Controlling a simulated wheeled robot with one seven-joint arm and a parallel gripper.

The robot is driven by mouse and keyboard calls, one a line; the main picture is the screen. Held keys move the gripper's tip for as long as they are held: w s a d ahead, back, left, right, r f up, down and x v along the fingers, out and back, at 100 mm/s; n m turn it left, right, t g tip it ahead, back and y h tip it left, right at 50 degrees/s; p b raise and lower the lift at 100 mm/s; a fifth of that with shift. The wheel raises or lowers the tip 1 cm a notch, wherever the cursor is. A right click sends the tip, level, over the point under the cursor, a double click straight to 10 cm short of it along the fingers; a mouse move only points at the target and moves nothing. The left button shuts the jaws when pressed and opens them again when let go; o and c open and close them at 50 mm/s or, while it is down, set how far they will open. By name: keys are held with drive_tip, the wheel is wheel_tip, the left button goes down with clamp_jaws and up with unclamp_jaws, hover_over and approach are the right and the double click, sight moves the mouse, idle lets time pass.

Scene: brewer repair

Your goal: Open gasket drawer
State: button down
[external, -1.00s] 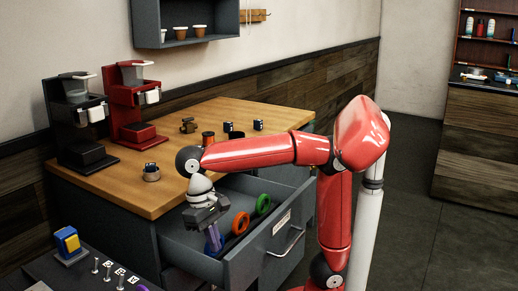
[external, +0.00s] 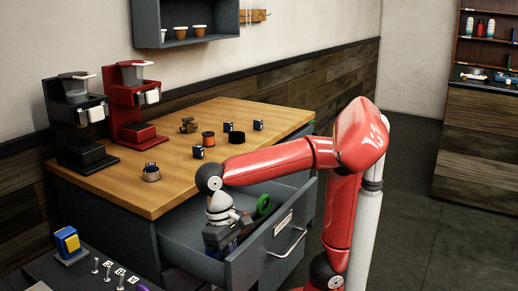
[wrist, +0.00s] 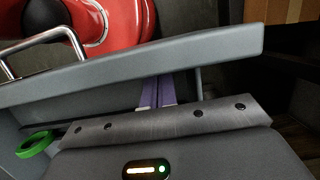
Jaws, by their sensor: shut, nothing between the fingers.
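The grey gasket drawer (external: 250,268) stands pulled out from the counter, with a metal bar handle (external: 293,243) and a white label on its front. The drawer's front wall (wrist: 200,57) and handle (wrist: 42,41) cross the upper wrist view. My gripper (external: 224,252) is inside the drawer, pointing down behind the front wall. Its purple fingers (wrist: 157,93) are together and empty, close to the inner face of that wall; I cannot tell if they touch it. A green ring (external: 264,204) lies in the drawer and also shows in the wrist view (wrist: 36,144).
The wooden counter top (external: 120,190) carries a black brewer (external: 85,120), a red brewer (external: 130,100) and several small parts. A dark bench (external: 90,278) with a blue-yellow block (external: 67,240) is at lower left. The floor (external: 410,230) on the right is clear.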

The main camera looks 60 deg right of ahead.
sight(248, 273)
drive_tip(key=s, duration=0.3)
drive_tip(key=shift+s, duration=0.25)
drive_tip(key=shift+w, duration=0.1)
drive_tip(key=p+v, duration=0.1)
drive_tip(key=v, duration=0.6)
drive_tip(key=shift+r, duration=0.35)
